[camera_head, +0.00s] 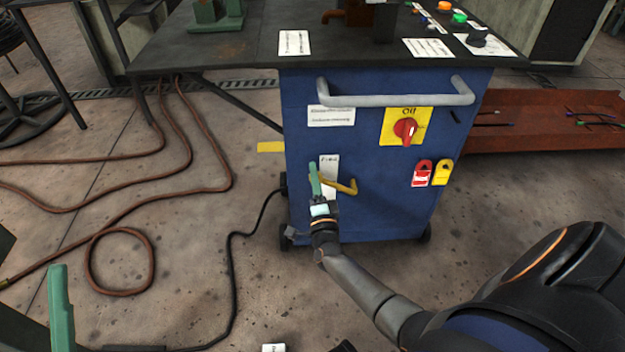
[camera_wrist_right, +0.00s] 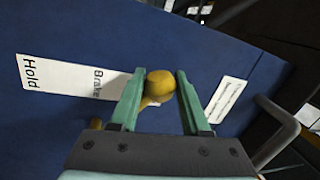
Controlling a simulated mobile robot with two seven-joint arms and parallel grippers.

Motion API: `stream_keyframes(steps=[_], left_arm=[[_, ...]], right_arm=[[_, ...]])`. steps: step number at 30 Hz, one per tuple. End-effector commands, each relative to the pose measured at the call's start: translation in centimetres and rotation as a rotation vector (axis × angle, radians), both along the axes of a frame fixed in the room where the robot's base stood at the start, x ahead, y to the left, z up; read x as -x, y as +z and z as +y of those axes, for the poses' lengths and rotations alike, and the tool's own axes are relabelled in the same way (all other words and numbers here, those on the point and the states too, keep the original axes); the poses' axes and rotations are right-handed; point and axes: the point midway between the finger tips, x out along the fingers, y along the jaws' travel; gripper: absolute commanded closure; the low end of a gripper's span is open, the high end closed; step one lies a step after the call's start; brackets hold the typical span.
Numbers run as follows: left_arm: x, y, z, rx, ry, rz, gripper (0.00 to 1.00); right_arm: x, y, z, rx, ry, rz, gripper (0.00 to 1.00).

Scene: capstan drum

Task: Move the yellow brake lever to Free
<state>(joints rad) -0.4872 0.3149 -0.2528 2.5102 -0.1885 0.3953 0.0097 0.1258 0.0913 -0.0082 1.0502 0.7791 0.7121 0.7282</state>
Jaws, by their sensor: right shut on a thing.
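The yellow brake lever (camera_head: 341,185) is on the front of the blue cabinet, beside a white label plate (camera_head: 328,165) with "Free" at its top. In the right wrist view, the lever's round yellow knob (camera_wrist_right: 160,83) sits between my green fingers, beyond the word "Brake" and away from the "Hold" end of the plate (camera_wrist_right: 60,78). My right gripper (camera_head: 315,180) is shut on this knob, near the upper part of the plate; it also shows in the wrist view (camera_wrist_right: 160,100). One green finger of my left gripper (camera_head: 61,308) shows at lower left; its opening is hidden.
The cabinet has a grey handle bar (camera_head: 395,99), a red rotary switch (camera_head: 406,130) on a yellow plate marked "Off", and red (camera_head: 421,174) and yellow (camera_head: 442,173) padlock-shaped tags. Hoses (camera_head: 170,199) lie on the floor at left.

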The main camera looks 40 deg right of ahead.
Motion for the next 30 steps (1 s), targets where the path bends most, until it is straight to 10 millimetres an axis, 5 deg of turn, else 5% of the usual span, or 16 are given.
stream_keyframes(steps=[17,18,25,30], left_arm=[[-0.03,0.24,0.10,0.007,0.003,-0.002,0.00],[-0.03,0.24,0.10,0.007,0.003,-0.002,0.00],[-0.04,0.26,0.12,0.008,0.003,-0.002,0.00],[-0.05,0.24,0.10,0.008,0.003,-0.002,0.00]], right_arm=[[0.06,0.74,-0.54,-0.024,-0.007,-0.026,1.00],[0.05,0.75,-0.54,-0.023,-0.007,-0.026,0.49],[0.08,0.58,-0.46,-0.023,-0.005,-0.021,0.24],[0.10,0.44,-0.35,-0.023,-0.003,-0.018,0.24]])
